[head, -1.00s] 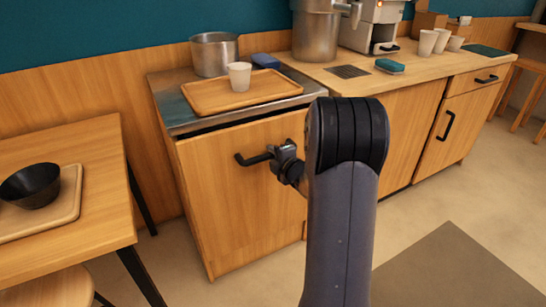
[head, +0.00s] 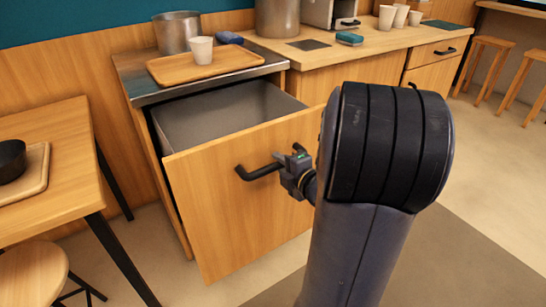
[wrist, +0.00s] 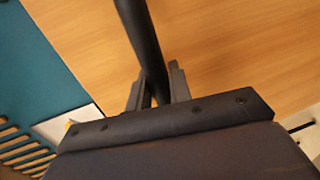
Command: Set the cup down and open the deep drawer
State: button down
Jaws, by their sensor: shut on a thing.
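The deep drawer (head: 225,205) has a wooden front and is pulled well out; its grey inside (head: 215,118) shows no contents in the part I can see. My gripper (head: 284,163) is shut on the drawer's black bar handle (head: 258,172), near its right end. In the wrist view the two fingers (wrist: 157,92) stand on either side of the handle (wrist: 140,35). The white cup (head: 200,51) stands upright on a wooden tray (head: 235,63) on the steel top above the drawer, apart from my gripper.
A metal pot (head: 177,33) and a dark blue cloth-like item (head: 229,38) sit behind the tray. A table (head: 70,165) with a dark bowl (head: 11,160) and a stool (head: 33,272) stand at the left.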

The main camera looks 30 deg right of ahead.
jog(key=shift+s, duration=0.2)
jog(key=c, duration=1.3)
grip_release()
jog(key=shift+c, duration=0.2)
jog(key=p+v, duration=0.2)
jog(key=v, duration=0.8)
jog(key=shift+s+p, duration=0.35)
jog(key=shift+w, duration=0.1)
jog(key=shift+b+x, duration=1.35)
jog(key=shift+x, duration=4.2)
